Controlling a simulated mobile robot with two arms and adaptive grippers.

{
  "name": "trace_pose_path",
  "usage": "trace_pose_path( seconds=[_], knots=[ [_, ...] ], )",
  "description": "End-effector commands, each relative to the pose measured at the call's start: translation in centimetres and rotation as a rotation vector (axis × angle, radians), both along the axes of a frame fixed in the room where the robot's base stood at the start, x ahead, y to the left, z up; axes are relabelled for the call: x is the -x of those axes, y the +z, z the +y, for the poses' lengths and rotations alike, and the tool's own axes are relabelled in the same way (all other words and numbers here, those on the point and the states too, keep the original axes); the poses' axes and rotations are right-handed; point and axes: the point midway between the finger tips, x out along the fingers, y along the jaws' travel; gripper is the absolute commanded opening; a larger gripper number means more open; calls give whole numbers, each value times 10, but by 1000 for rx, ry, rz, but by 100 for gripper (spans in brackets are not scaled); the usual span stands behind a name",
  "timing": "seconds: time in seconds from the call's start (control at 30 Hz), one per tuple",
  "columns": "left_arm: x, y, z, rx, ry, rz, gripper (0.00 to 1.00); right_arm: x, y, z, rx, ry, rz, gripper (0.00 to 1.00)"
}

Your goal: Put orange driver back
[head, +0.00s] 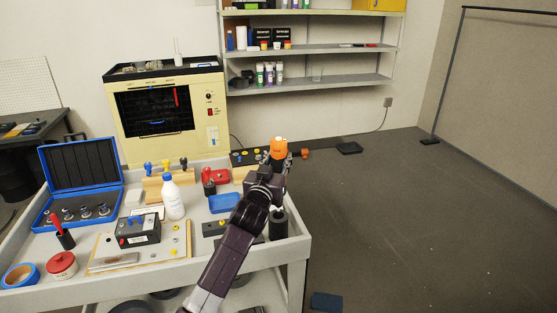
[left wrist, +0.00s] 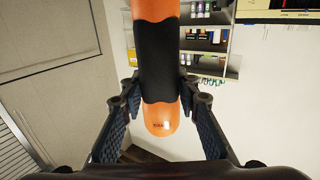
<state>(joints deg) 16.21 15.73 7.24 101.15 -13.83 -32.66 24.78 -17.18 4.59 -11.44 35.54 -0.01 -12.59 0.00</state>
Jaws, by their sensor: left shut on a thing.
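The orange driver (head: 279,146) has an orange and black handle. My left gripper (head: 276,164) is shut on it above the cart's far right side. In the left wrist view the driver's black grip (left wrist: 159,75) is between the two fingers (left wrist: 160,92), with its rounded orange end toward the camera. The driver's far end is out of that view. A wooden rack (head: 153,190) on the cart has blue, yellow and black handles standing up in it. My right gripper is not in view.
The cart (head: 270,272) also bears a blue open case (head: 80,165), a white bottle (head: 173,198), a black device (head: 137,230), a blue tray (head: 224,203) and a red item (head: 215,175). A beige cabinet (head: 168,108) stands behind. The floor at right is mostly clear.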

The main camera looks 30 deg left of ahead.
Motion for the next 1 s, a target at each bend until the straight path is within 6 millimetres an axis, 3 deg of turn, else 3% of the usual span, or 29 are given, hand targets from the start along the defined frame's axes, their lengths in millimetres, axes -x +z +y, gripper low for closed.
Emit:
trace_pose_path(
  seconds=[1.0],
  knots=[
    [0, -38, 0, -2, 0, -5, 0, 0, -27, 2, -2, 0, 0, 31]
  ],
)
